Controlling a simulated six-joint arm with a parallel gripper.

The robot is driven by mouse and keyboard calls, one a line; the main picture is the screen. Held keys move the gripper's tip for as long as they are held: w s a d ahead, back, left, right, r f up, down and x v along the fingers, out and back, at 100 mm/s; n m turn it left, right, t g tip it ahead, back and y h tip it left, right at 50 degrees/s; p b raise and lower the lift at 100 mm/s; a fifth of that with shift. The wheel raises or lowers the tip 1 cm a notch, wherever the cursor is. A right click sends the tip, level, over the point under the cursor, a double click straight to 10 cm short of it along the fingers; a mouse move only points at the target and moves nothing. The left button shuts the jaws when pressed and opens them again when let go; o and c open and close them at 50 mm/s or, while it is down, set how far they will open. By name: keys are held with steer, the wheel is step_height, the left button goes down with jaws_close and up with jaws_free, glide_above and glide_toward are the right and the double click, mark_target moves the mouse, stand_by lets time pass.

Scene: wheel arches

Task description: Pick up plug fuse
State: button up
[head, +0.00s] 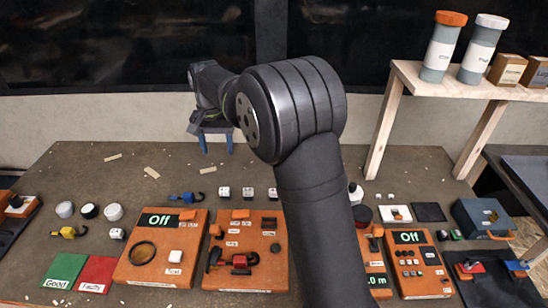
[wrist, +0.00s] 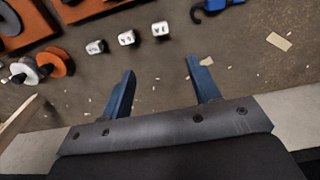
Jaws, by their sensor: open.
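My gripper (head: 216,149) is open and empty, raised above the back of the table with its two blue fingers pointing down. In the wrist view its fingertips (wrist: 160,68) are well apart, with only bare table between them. No part is labelled as a plug fuse, and I cannot tell which one it is. Round pieces are a white-grey one (head: 65,209), a black-topped one (head: 89,211) and a white one (head: 113,212) at the left. The wrist view also shows an orange disc (wrist: 57,62) and a pale round piece (wrist: 22,72). My arm hides part of the table.
Three small white cubes (head: 248,192) and a blue hook (head: 186,198) lie before the gripper. Orange panels (head: 160,248) fill the front. A wooden shelf (head: 450,84) with bottles stands at the right, and a blue box (head: 482,218) below it. The back table is mostly clear.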

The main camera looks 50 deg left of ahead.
glide_toward(224, 189)
step_height(224, 189, down, 9)
steer(key=shift+d, duration=0.1)
steer(key=c, duration=1)
